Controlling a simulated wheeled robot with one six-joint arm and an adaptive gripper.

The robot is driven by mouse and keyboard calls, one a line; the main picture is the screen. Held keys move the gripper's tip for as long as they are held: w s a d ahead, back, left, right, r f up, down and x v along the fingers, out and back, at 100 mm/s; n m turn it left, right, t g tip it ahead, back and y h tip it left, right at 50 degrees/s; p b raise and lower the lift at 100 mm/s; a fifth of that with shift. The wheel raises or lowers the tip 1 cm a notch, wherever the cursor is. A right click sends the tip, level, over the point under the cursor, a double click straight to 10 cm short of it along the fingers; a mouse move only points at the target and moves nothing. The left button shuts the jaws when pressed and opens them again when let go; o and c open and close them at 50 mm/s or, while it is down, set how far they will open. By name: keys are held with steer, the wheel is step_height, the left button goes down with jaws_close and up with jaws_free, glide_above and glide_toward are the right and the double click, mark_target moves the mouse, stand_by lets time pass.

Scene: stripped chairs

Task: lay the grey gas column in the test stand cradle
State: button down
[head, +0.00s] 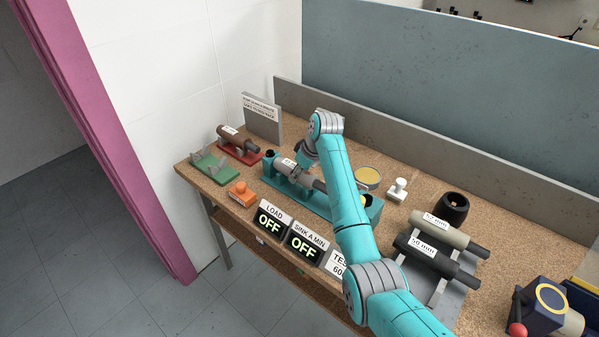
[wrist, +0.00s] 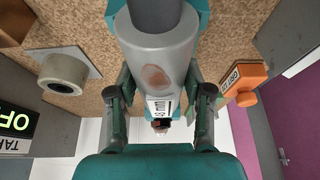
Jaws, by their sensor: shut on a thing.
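The grey gas column (head: 287,165) is in my gripper (head: 301,168), in line with the long teal test stand (head: 350,210) and over its cradle. In the head view I cannot tell whether it touches the cradle or is just above it. In the wrist view the grey column (wrist: 155,58) has a brown stain and a white label, and its thinner dark rod runs to the top edge. The fingers of my gripper (wrist: 160,97) close on both its sides. Part of the teal stand shows behind the rod. My arm hides some of the stand in the head view.
A green stand (head: 209,165), a red tray (head: 254,157) with a brown column and an orange button (head: 240,193) are at left. Displays reading OFF (head: 268,220) line the front. A white knob (head: 397,190), black cup (head: 452,208) and rack (head: 436,295) with two columns are at right.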

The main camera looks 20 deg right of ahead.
steer(key=shift+f, duration=0.25)
steer(key=shift+c, duration=2.4)
jaws_free()
steer(key=shift+o, duration=0.4)
steer(key=shift+f, duration=0.15)
steer(key=v, duration=1.2)
steer(key=shift+w, duration=0.1)
steer(key=shift+a, duration=0.15)
